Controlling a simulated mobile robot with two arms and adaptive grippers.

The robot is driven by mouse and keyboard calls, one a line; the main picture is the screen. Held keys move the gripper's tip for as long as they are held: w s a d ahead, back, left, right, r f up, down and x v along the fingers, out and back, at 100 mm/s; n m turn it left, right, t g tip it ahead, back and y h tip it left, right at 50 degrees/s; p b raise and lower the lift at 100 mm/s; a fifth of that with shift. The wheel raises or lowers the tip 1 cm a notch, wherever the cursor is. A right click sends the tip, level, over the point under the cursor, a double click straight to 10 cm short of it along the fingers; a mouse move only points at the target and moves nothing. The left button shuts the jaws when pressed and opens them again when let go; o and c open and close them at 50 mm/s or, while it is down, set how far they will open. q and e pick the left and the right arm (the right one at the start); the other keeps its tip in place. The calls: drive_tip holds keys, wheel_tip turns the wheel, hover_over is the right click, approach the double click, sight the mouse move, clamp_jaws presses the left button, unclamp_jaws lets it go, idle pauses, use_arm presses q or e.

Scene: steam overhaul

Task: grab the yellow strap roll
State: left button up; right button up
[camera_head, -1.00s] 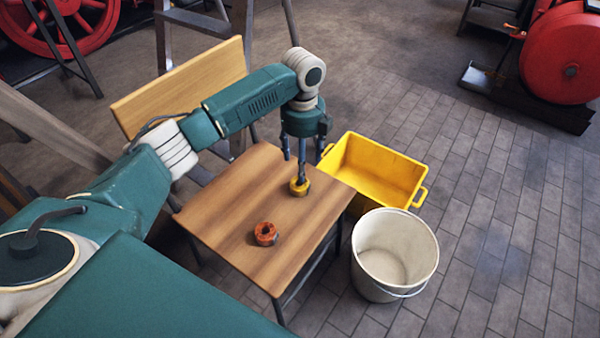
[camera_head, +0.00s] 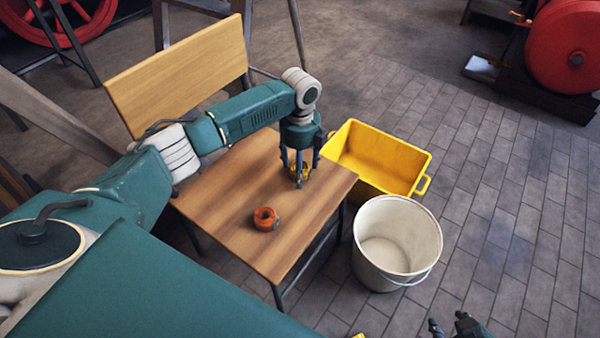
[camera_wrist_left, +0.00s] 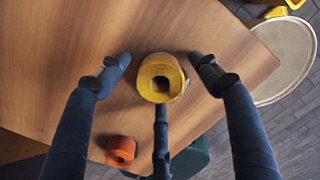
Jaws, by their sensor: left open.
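The yellow strap roll (camera_wrist_left: 160,78) sits on the wooden seat (camera_head: 222,205) near its far right corner. In the head view the roll (camera_head: 304,173) is partly hidden behind my fingers. My left gripper (camera_head: 300,172) points down over it and is open. In the left wrist view the roll lies between the spread fingers of my left gripper (camera_wrist_left: 160,75), with a gap on either side. A third dark finger reaches to the roll's near edge; I cannot tell if it touches. My right gripper (camera_head: 455,326) shows partly at the bottom edge of the head view, far from the roll.
An orange roll (camera_head: 265,219) lies on the seat nearer to me. A yellow crate (camera_head: 385,158) and a white bucket (camera_head: 397,243) stand on the floor to the right. The wooden backrest (camera_head: 180,76) rises at the back left. Paved floor to the right is open.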

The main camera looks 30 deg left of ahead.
use_arm(q)
drive_tip(key=shift+f, duration=0.2)
drive_tip(key=c, duration=1.3)
drive_tip(key=shift+r, duration=0.1)
drive_tip(key=shift+c, duration=0.2)
